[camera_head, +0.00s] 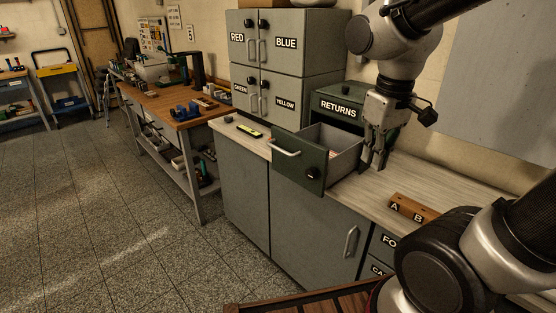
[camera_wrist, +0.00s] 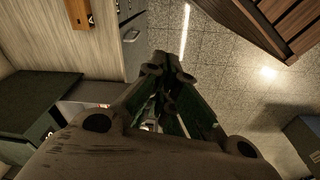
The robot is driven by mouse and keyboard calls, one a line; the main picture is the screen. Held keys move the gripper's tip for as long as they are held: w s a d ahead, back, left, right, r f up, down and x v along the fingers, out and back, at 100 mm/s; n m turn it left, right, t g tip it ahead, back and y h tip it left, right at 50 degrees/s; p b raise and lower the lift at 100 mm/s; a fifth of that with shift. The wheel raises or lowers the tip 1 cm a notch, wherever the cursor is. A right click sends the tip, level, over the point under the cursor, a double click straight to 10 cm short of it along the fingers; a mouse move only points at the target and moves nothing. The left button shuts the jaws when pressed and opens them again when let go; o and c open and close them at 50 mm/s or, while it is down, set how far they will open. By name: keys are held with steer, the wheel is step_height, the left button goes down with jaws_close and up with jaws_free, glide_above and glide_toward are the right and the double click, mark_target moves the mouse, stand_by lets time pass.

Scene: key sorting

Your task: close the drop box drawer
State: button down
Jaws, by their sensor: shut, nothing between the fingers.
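The green drop box (camera_head: 325,103), labelled RETURNS, stands on the counter. My gripper (camera_head: 376,166) points down just right of the open drawer, near the drop box's front right side. Its fingers are together with nothing between them. In the wrist view my gripper (camera_wrist: 168,62) covers the middle, the drop box (camera_wrist: 40,100) is at left, and part of the drawer (camera_wrist: 88,107) shows; the rest is hidden. I cannot tell whether my gripper touches the drawer.
Grey cabinets (camera_head: 288,57) labelled RED, BLUE, GREEN and YELLOW stand left of the drop box. A wooden block (camera_head: 413,208) marked A and B lies on the counter (camera_head: 375,198) at right. A yellow-green item (camera_head: 249,131) lies left of the drawer.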

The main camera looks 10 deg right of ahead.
steer(key=w+a+f+n+t+h, duration=0.1)
steer(key=w+a+f+n+h, duration=0.3)
steer(key=w+a+f+n, duration=0.5)
steer(key=w+a+f+n+h, duration=0.3)
steer(key=w+a+f+n, duration=0.3)
steer(key=w+a, duration=0.6)
steer(key=w+a+r+n+t, duration=0.3)
steer(key=w+a+r+n, duration=0.1)
steer(key=w+n, duration=0.15)
glide_toward(283, 164)
step_height(283, 164, down, 3)
steer(key=a, duration=0.1)
steer(key=shift+w+d+f+n+h, duration=0.1)
steer(key=shift+w+d+n+h, duration=0.05)
steer(key=shift+w+d, duration=0.55)
steer(key=shift+w+d+f+n+h, duration=0.15)
steer(key=shift+w+d, duration=0.2)
steer(key=shift+d, duration=0.5)
steer(key=shift+d, duration=0.1)
